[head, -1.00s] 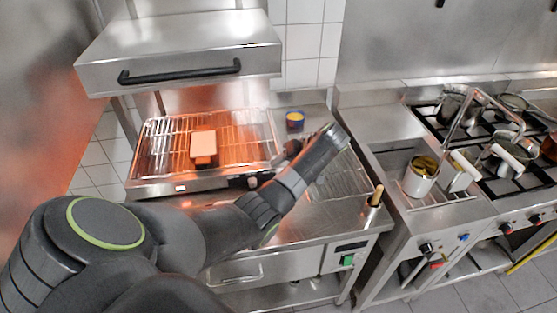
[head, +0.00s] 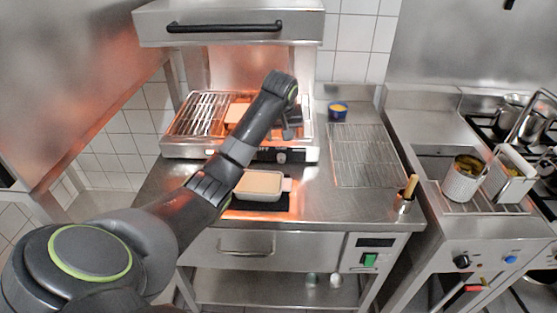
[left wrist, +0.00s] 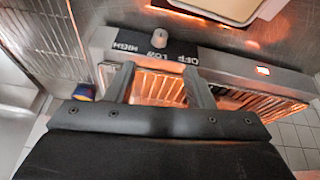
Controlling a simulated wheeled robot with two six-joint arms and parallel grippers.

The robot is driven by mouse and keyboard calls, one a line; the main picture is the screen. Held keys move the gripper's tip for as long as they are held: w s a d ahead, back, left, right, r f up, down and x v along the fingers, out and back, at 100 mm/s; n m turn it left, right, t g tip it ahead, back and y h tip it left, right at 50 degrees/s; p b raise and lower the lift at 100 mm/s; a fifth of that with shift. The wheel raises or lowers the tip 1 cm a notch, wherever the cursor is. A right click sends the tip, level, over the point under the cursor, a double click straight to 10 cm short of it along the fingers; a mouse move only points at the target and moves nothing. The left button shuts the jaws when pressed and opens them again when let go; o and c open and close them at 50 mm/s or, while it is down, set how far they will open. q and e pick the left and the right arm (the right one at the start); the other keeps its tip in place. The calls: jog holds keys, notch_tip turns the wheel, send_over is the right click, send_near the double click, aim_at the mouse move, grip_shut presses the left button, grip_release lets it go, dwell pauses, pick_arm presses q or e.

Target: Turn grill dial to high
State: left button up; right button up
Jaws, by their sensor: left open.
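The grill (head: 185,150) is a steel salamander with a glowing orange rack under a raised hood. Its small grey dial (head: 282,157) is on the front face. In the left wrist view the dial (left wrist: 158,40) stands beside a black strip (left wrist: 128,46) lettered OFF, LOW and HIGH; its setting is too small to tell. My left gripper (head: 291,128) is above the grill's front edge, near the dial. In the left wrist view the left gripper (left wrist: 157,68) has its two fingers apart, with nothing between them and the dial beyond the tips. My right gripper is not in view.
A pale shallow tray (head: 259,184) sits on the counter before the grill. A blue cup (head: 338,111) and a wire rack (head: 362,155) are to the right. A holder with a wooden handle (head: 404,200) stands near the counter's right edge.

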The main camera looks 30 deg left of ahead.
aim_at(282, 159)
pick_arm(q)
jog(key=p+x, duration=0.1)
jog(key=x, duration=1.1)
jog(key=shift+s+f, duration=0.1)
jog(key=shift+f, duration=0.05)
jog(key=shift+x, duration=1.3)
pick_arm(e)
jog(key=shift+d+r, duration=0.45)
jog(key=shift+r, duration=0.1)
pick_arm(q)
jog(key=shift+c, duration=0.5)
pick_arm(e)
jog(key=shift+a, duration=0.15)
pick_arm(q)
jog(key=c, duration=0.9)
